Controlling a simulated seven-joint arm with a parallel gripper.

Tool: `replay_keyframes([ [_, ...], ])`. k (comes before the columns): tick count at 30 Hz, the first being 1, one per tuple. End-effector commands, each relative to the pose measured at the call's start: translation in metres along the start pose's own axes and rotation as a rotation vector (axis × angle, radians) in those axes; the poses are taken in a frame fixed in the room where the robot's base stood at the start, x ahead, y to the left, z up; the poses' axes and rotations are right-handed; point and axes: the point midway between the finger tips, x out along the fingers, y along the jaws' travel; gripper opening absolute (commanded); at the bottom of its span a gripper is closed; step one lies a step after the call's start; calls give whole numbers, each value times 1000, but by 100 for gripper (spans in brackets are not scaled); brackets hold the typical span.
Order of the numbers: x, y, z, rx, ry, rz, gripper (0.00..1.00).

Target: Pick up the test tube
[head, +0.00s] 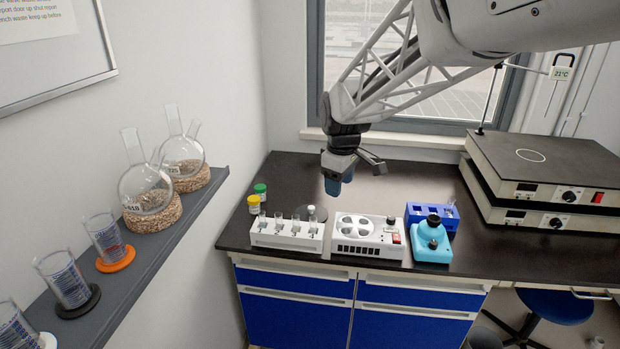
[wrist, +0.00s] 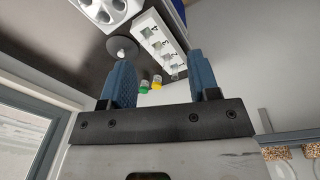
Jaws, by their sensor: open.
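Several clear test tubes (head: 295,223) stand upright in a white rack (head: 287,241) on the dark bench in the head view. The rack also shows in the wrist view (wrist: 162,42), with numbers on its face; the glass there is too small to make out clearly. My gripper (head: 339,184) hangs above the bench, behind and to the right of the rack, apart from the tubes. In the wrist view its two blue fingers are spread wide (wrist: 160,75), with nothing between them.
Yellow-capped (head: 254,204) and green-capped (head: 260,191) jars stand behind the rack. A white device with round wells (head: 367,238), a turquoise device (head: 431,243) and a blue rack (head: 418,212) are to its right. Stacked hotplates (head: 545,170) fill the right; a flask shelf (head: 150,249) is left.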

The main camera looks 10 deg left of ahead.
Motion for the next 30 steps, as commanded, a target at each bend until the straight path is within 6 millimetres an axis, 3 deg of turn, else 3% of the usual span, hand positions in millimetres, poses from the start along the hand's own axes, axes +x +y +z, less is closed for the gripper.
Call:
replay_keyframes([
  [12,67,16,-122,-332,-18,-39,56],
  [21,126,10,-206,-568,-27,-67,56],
  [27,157,3,-248,-689,-30,-81,56],
  [30,166,0,-259,-723,-30,-84,56],
])
